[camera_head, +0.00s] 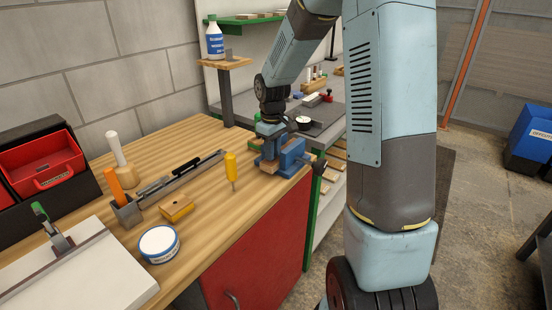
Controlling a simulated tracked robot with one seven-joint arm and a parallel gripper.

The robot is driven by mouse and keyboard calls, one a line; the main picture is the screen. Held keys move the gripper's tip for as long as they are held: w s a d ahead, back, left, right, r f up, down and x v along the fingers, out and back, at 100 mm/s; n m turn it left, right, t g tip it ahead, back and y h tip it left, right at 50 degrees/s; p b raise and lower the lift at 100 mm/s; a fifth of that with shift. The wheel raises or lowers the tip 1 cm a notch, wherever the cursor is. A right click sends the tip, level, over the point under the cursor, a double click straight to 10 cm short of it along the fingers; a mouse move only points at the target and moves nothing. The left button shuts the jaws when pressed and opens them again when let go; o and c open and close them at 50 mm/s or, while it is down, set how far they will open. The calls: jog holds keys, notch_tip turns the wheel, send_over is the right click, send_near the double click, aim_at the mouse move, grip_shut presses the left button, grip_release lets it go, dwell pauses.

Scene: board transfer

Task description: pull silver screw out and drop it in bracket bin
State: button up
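My gripper (268,145) points down at the blue vise (292,157) at the right end of the wooden workbench. Its fingers are too small and merged with the vise to tell whether they are open or shut. A small wooden piece (268,167) shows at the vise. I cannot make out the silver screw; it may be hidden by the gripper or the vise. A red bin (58,181) with a label on its front sits in a dark rack at the far left. I cannot read whether it is the bracket bin.
On the workbench (215,205) stand a yellow-handled screwdriver (231,167), a yellow-brown block (177,209), a round white tin (158,243), a grey holder (127,213) and a white board (80,280) with a clamp. A blue bin (533,135) stands at the far right. The bench's middle is partly clear.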

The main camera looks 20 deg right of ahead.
grip_shut()
jog(key=shift+s+r, duration=0.1)
jog(key=shift+r, duration=1.05)
dwell(0.4)
jog(key=shift+r, duration=2.2)
